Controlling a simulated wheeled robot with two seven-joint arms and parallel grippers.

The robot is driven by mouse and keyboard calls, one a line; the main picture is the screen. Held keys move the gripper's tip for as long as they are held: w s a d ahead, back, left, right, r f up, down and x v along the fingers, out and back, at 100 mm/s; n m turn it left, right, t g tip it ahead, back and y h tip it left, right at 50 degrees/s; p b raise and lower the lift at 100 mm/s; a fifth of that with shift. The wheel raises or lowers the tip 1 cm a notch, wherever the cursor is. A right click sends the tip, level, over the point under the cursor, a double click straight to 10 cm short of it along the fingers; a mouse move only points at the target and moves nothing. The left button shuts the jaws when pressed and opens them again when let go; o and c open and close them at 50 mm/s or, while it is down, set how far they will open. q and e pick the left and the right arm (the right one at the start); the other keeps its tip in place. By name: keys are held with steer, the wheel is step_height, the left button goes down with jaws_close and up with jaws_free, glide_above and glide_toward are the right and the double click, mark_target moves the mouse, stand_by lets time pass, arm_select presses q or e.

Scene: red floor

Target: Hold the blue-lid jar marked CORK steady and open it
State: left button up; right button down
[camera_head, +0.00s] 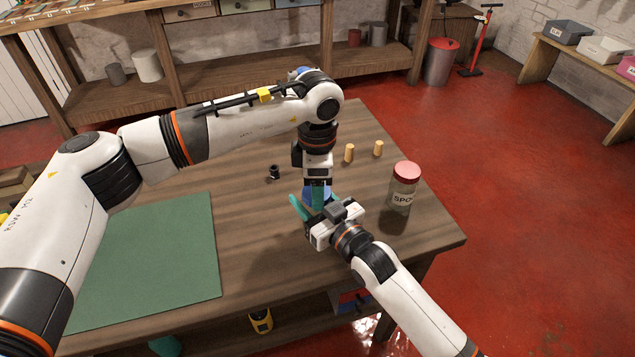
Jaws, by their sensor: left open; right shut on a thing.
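The blue-lid jar (326,190) stands on the wooden table near its middle; only bits of blue show between my two grippers. Its body and its label are hidden, so CORK cannot be read. My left gripper (317,199) points straight down over the blue lid, open, with a teal finger at the lid; whether it touches cannot be told. My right gripper (306,205) reaches in from the lower right, lower down, and is shut on the jar; its grip is partly hidden.
A red-lid jar (401,190) with a partly visible label stands to the right. Two corks (349,153) (378,148) and a small black item (274,172) lie behind. A green mat (150,262) covers the table's left part. The right front corner is clear.

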arm_select(q)
steer(key=shift+s, duration=0.25)
arm_select(e)
steer(key=shift+w+d, duration=0.15)
steer(key=shift+d, duration=0.1)
arm_select(q)
steer(key=shift+w+r, duration=0.1)
steer(key=shift+r, duration=2.15)
steer(key=shift+c, duration=0.4)
arm_select(e)
steer(key=shift+a, duration=0.1)
arm_select(q)
steer(key=m, duration=0.1)
steer(key=r+m, duration=0.1)
steer(key=m, duration=0.3)
steer(key=shift+r, duration=0.35)
steer(key=m, duration=0.1)
steer(key=r+m, duration=0.1)
steer(key=m, duration=0.2)
steer(key=shift+r+m, duration=0.3)
steer(key=shift+m, duration=0.1)
steer(key=shift+f, duration=0.55)
step_height(320, 180, down, 7)
steer(key=shift+r, duration=0.1)
